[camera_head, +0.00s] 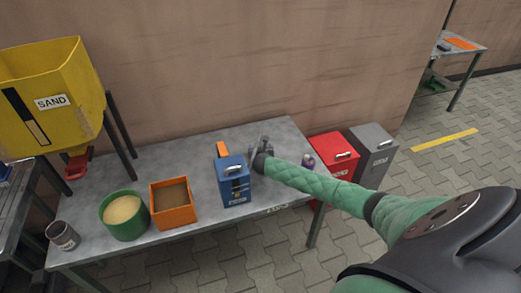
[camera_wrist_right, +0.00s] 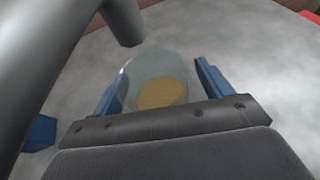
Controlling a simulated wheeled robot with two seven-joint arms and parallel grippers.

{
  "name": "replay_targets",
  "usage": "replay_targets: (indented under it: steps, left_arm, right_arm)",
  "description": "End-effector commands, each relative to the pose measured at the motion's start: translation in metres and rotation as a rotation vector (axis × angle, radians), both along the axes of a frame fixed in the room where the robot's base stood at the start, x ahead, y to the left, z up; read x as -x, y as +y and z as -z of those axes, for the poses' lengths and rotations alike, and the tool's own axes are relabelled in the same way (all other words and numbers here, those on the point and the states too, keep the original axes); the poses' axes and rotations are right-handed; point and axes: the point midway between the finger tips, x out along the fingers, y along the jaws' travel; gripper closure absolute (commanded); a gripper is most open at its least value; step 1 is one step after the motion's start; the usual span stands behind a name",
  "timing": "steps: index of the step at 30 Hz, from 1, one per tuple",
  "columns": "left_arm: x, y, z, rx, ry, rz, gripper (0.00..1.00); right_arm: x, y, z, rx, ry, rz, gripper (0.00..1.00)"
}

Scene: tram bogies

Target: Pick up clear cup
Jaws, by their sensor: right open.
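The clear cup (camera_wrist_right: 150,66) shows in the right wrist view as a see-through round vessel with a yellowish, sand-like patch at its bottom. My right gripper (camera_wrist_right: 160,78) is open, with its two blue fingers on either side of the cup; I cannot tell if either touches it. The cup cannot be made out there. My left gripper is not in view.
On the table (camera_head: 110,172) stand a blue box (camera_head: 234,182), an orange bin (camera_head: 172,204), a green tub of sand (camera_head: 124,214) and a dark jar (camera_head: 62,236). A purple-topped item (camera_head: 308,161) is near the right edge. A grey bar (camera_wrist_right: 45,65) crosses the wrist view's left.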

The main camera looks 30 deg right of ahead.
Motion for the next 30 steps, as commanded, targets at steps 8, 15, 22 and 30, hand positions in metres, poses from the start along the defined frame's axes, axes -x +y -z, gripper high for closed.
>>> replay_targets:
  steps: [8, 15, 22, 30]
  left_arm:
    - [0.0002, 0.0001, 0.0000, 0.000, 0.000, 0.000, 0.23]
    - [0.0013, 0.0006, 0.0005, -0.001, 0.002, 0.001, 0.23]
    - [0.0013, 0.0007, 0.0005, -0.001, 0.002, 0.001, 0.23]
    - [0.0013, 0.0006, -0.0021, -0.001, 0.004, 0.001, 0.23]
  right_arm:
    - [0.0000, 0.0001, -0.0003, 0.000, 0.000, 0.000, 0.45]
    - [0.0000, 0.0001, -0.0004, -0.001, 0.000, 0.000, 0.70]
    - [0.0000, 0.0001, -0.0011, -0.001, 0.000, 0.000, 0.70]
    - [-0.0003, 0.0001, -0.0091, -0.001, -0.002, 0.000, 0.70]
